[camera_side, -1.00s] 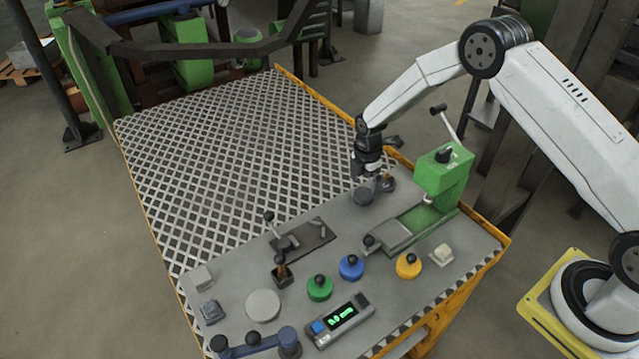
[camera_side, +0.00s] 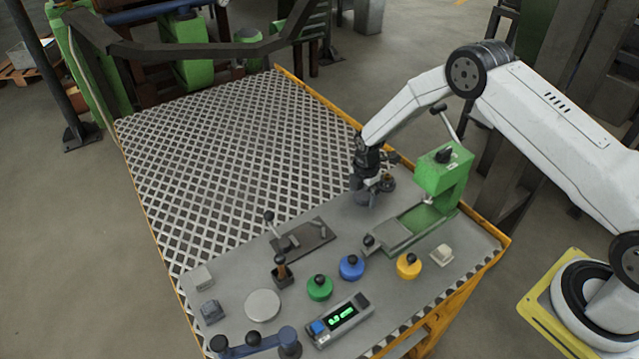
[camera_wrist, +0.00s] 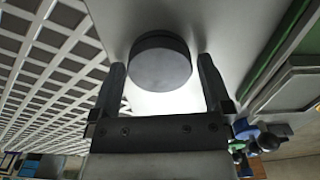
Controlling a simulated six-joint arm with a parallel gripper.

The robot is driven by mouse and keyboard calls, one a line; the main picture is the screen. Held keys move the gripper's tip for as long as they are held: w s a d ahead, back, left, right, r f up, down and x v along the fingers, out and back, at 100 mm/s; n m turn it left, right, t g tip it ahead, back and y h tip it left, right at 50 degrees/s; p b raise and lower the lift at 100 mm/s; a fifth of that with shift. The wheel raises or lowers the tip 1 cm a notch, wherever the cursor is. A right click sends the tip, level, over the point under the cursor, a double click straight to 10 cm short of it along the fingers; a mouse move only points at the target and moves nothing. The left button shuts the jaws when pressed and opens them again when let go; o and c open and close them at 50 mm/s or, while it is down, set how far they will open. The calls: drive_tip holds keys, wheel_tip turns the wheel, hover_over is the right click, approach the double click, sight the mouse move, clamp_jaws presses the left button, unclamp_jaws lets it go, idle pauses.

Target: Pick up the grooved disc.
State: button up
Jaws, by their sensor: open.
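The grooved disc (camera_wrist: 160,62) is a dark grey round puck with a groove around its side, on the grey bench top. In the wrist view it lies between the two fingers of my gripper (camera_wrist: 160,72), with a gap on each side. In the side view my gripper (camera_side: 367,187) points down right over the disc (camera_side: 363,199) and partly hides it. My gripper is open and holds nothing. I cannot tell exactly how far down the fingers reach beside the disc.
A dark round piece (camera_side: 389,184) stands close behind the gripper. A green press (camera_side: 440,170) stands to the right. Green (camera_side: 319,289), blue (camera_side: 351,268) and yellow (camera_side: 408,267) knobbed weights stand nearer the front. A slatted grating (camera_side: 230,150) lies to the left.

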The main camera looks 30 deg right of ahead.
sight(363, 194)
clamp_jaws()
drive_tip(key=shift+r, duration=0.2)
wheel_tip(363, 194, up, 10)
idle(0.9)
drive_tip(key=shift+f, duration=0.15)
